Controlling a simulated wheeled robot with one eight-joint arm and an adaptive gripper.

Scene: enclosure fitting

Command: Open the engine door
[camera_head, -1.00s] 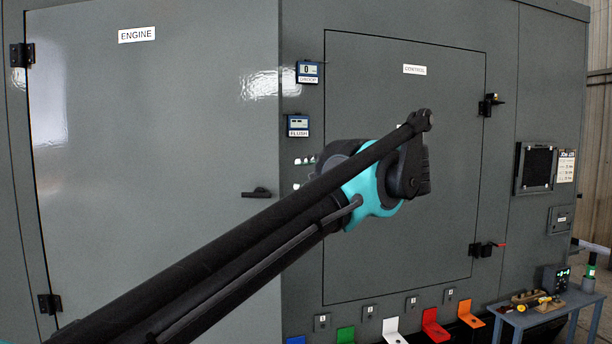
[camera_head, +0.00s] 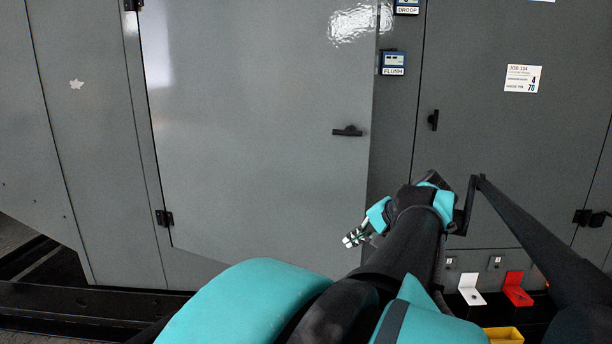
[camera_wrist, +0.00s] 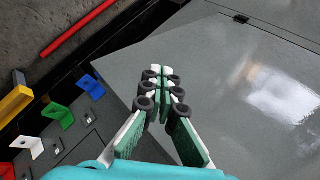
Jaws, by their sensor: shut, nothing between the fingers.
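The engine door (camera_head: 250,150) is a large grey panel in the head view, hinged on its left, with a black handle (camera_head: 347,131) near its right edge. That edge looks slightly proud of the frame, as if the door is a little ajar; I cannot tell how far. My gripper (camera_head: 350,240) is below the handle, near the door's lower right side. In the wrist view my gripper (camera_wrist: 161,73) is shut and empty in front of the door panel (camera_wrist: 210,75). The handle is out of the wrist view. Contact with the door cannot be told.
White (camera_head: 471,291) and red (camera_head: 517,289) brackets sit low at the right, by a yellow one (camera_head: 503,335). A dark rail (camera_head: 80,298) runs along the floor. A red bar (camera_wrist: 78,28) lies on the floor.

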